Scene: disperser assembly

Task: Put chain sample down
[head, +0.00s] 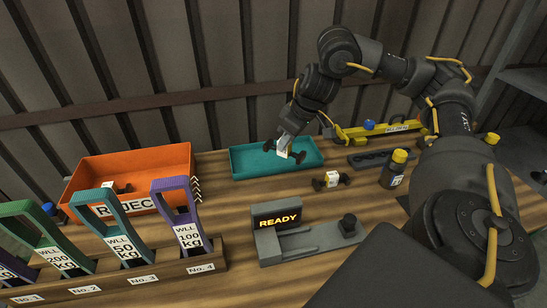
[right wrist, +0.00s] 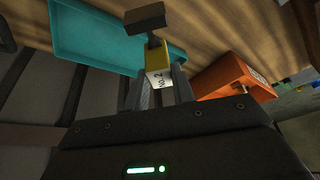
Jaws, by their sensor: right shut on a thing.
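My right gripper (head: 284,146) is shut on a chain sample (head: 298,156), a small piece with dark ends. The right wrist view shows this sample (right wrist: 159,60) between the fingers, with a yellow band and a white "No.2" label. In the head view it appears over the teal tray (head: 244,172); I cannot tell whether it touches the tray floor. The tray (right wrist: 85,50) also shows in the right wrist view. A second sample (head: 332,180) lies on the table in front of the tray. My left gripper is out of view.
An orange reject bin (head: 170,160) at left holds another piece (head: 120,187). A rack (head: 130,280) of coloured WLL slings stands in front. A grey tester with a READY display (head: 277,217) is at centre front. A black bottle (head: 394,170) and yellow tool (head: 385,131) are at right.

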